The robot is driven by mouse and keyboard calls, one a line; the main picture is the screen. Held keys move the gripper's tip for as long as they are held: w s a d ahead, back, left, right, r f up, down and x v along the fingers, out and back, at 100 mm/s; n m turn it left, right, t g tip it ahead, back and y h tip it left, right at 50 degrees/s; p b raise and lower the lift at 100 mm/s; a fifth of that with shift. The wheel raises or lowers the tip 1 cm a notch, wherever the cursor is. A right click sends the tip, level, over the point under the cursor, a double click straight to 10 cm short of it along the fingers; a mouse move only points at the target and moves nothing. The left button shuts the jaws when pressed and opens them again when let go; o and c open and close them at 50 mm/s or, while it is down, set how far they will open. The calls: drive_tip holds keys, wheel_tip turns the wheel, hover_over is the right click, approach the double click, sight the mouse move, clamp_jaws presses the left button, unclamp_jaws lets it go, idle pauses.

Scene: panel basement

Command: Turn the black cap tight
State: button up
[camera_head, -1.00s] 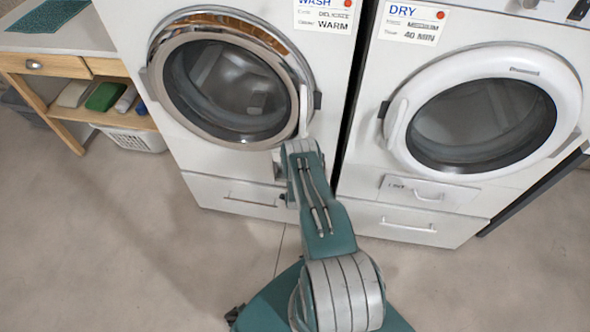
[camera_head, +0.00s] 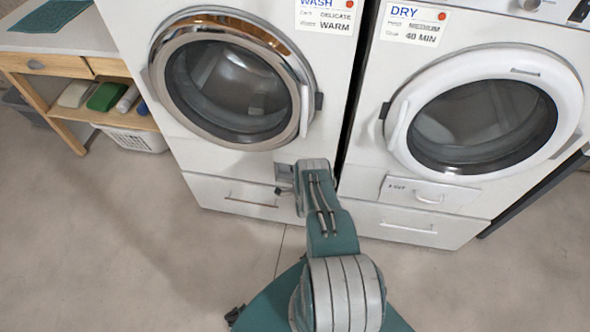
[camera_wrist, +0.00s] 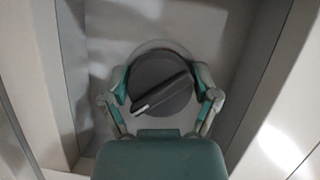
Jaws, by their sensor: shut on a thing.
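The black cap (camera_wrist: 160,88) is a dark round knob with a raised diagonal grip bar, lighter at its lower left end. It sits in a pale recess in the wrist view. My gripper (camera_wrist: 163,92) has one finger on each side of the cap, shut on its rim. In the head view my arm reaches to the lower front of the washer (camera_head: 250,170), below its round door. There the cap and fingertips are hidden behind my arm.
The recess walls (camera_wrist: 262,75) stand close on both sides of my gripper. A wooden shelf table (camera_head: 45,62) with a white basket (camera_head: 135,139) is at left. The floor in front is clear.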

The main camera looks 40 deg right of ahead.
drive_tip(key=shift+d+m+h, duration=0.3)
drive_tip(key=shift+m, duration=0.5)
drive_tip(key=shift+s, duration=0.1)
drive_tip(key=o, duration=1)
drive_tip(key=shift+c, duration=0.2)
drive_tip(key=shift+f, duration=0.1)
drive_tip(key=shift+a, duration=0.1)
drive_tip(key=shift+s+a, duration=0.3)
drive_tip(key=shift+s, duration=0.1)
drive_tip(key=v, duration=1.1)
drive_tip(key=shift+d+f, duration=0.2)
drive_tip(key=shift+d, duration=0.05)
